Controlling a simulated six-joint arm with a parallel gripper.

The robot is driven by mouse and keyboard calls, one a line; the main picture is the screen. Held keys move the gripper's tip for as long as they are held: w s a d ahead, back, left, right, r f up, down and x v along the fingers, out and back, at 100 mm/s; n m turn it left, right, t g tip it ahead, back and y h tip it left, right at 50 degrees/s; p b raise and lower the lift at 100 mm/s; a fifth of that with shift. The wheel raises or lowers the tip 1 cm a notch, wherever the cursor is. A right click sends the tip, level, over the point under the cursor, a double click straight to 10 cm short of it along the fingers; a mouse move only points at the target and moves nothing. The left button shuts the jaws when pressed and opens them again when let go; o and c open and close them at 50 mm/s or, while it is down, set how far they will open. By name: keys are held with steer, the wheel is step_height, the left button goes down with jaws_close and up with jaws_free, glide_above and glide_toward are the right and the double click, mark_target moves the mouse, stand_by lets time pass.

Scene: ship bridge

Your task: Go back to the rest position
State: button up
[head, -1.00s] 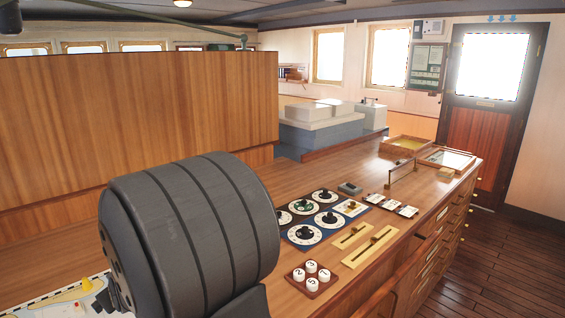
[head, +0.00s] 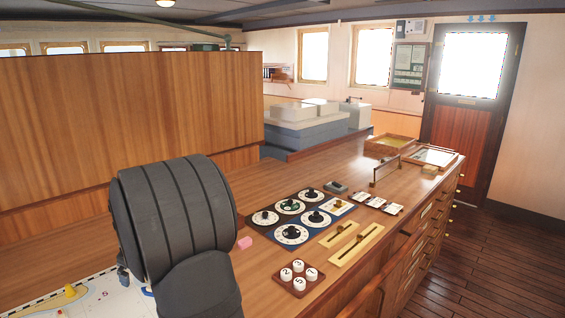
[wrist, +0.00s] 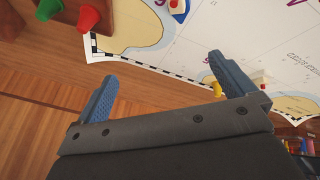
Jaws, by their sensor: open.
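My gripper (wrist: 158,92) shows in the wrist view with its two blue fingers spread wide and nothing between them. It hangs over the wooden console top (wrist: 40,110) and the edge of a white sea chart (wrist: 180,60).
Red (wrist: 88,17) and green (wrist: 47,9) pieces stand at the wrist view's top left. In the head view, a pink block (head: 245,242), dials (head: 291,234), sliders (head: 356,245) and a numbered button block (head: 299,278) lie right of my arm. A tall wooden panel (head: 130,120) stands behind.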

steer(key=w+d+r+n+g+h, duration=0.2)
steer(key=w+d+r+n+g, duration=0.2)
steer(key=w+d, duration=0.4)
steer(key=shift+d+r+n+g+h, duration=0.3)
steer(key=shift+d+r+n+h, duration=0.15)
steer(key=shift+d, duration=0.65)
